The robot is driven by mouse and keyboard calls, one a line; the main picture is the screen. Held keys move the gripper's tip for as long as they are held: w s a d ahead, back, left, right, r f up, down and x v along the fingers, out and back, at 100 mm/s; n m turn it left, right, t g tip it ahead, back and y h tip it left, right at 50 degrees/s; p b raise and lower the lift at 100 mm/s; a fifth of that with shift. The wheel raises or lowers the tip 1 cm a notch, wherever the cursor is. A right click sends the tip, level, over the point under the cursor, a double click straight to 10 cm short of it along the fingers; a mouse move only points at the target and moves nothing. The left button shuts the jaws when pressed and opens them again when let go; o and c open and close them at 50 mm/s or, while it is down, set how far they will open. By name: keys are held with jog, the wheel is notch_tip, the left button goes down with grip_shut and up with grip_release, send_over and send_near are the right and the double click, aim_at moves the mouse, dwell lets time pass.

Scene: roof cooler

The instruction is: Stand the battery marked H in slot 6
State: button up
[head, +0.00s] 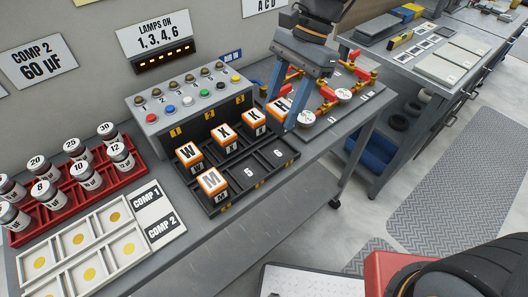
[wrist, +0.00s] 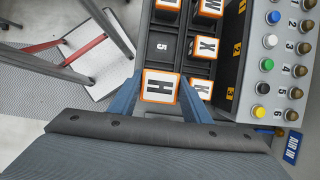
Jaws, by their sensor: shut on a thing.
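The battery marked H (head: 280,106) is a white-topped block with an orange rim. My gripper (head: 283,112) is shut on it, with one blue finger on each side. In the wrist view the H battery (wrist: 161,87) sits in line with slot 5 (wrist: 163,46), beside battery K (wrist: 199,88), and covers the slot 6 area. In the head view it shows above bare slot 6 (head: 279,153) of the dark battery tray (head: 250,188), apparently held up. One finger partly hides it, and its lower end is unclear.
Batteries W (head: 187,152), X (head: 224,133) and K (head: 252,118) stand along the back row. Battery M (head: 211,180) stands in the front row; slot 5 (head: 249,171) is empty. The button panel (head: 190,108) rises behind. Red-handled valves and pipes (head: 330,95) lie right.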

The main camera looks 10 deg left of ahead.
notch_tip(320, 180, down, 9)
jog(key=shift+f+p, duration=0.15)
jog(key=shift+p, duration=0.4)
jog(key=shift+f, duration=0.1)
jog(key=o, duration=1.3)
jog(key=shift+a, duration=0.1)
jog(key=b+v, duration=0.1)
jog(key=v, duration=1.1)
jog(key=s+d+f+n+t+h, duration=0.1)
jog(key=s+d+f+n, duration=0.1)
jog(key=d, duration=0.5)
jog(key=s+d+f+n+t+h, duration=0.1)
jog(key=s+d+f+n, duration=0.1)
jog(key=d, duration=0.5)
jog(key=s+d+f+n+t, duration=0.2)
jog(key=d+f+n, duration=0.2)
jog(key=d, duration=0.3)
jog(key=shift+s+d+h, duration=0.1)
jog(key=shift+d+h, duration=0.1)
jog(key=shift+h, duration=0.2)
